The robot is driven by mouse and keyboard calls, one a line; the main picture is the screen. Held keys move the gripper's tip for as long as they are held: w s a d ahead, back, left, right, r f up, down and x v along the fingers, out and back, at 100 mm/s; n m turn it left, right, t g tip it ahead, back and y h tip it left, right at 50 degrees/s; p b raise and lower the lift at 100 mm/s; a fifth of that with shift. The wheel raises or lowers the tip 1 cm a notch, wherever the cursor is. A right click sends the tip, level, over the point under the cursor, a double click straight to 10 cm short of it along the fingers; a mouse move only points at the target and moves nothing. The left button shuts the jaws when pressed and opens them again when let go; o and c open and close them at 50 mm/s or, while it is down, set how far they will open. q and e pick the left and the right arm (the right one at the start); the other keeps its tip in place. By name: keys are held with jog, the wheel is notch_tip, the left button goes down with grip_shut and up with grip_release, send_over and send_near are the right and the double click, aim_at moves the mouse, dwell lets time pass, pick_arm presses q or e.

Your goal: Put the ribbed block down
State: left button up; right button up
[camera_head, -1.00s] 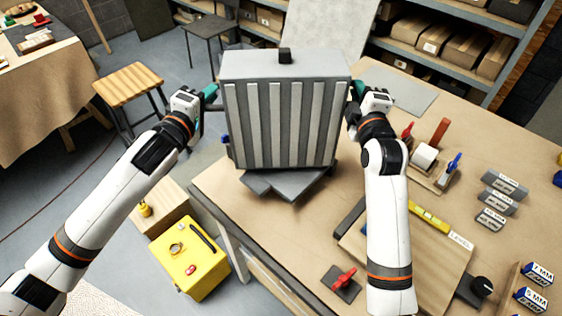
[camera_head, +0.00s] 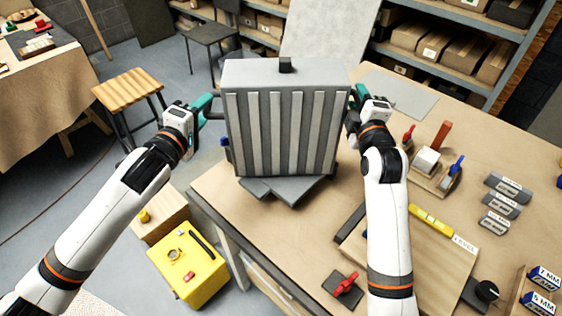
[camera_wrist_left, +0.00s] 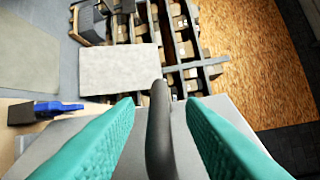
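The ribbed block (camera_head: 285,120) is a big grey box with vertical ribs and a small black knob on top. It stands upright above a dark grey base (camera_head: 290,196) on the workbench, and appears to rest on it. My left gripper (camera_head: 204,102) is at the block's left side. In the left wrist view its teal fingers (camera_wrist_left: 158,130) are spread, with a dark bar-like handle (camera_wrist_left: 160,125) between them and a gap on each side. My right gripper (camera_head: 357,95) is at the block's right side; its grip is hidden by its wrist and the block.
The workbench (camera_head: 285,235) carries a yellow level (camera_head: 430,219), a red-handled clamp (camera_head: 345,283) and labelled grey blocks (camera_head: 503,205) to the right. A yellow box (camera_head: 190,262) and a wooden stool (camera_head: 128,85) stand to the left. Shelves with boxes line the back.

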jog(key=shift+s, duration=0.15)
pick_arm(q)
jog(key=v, duration=0.9)
jog(key=shift+s, duration=0.4)
pick_arm(e)
jog(key=s, duration=1.2)
pick_arm(q)
jog(key=shift+a, duration=0.15)
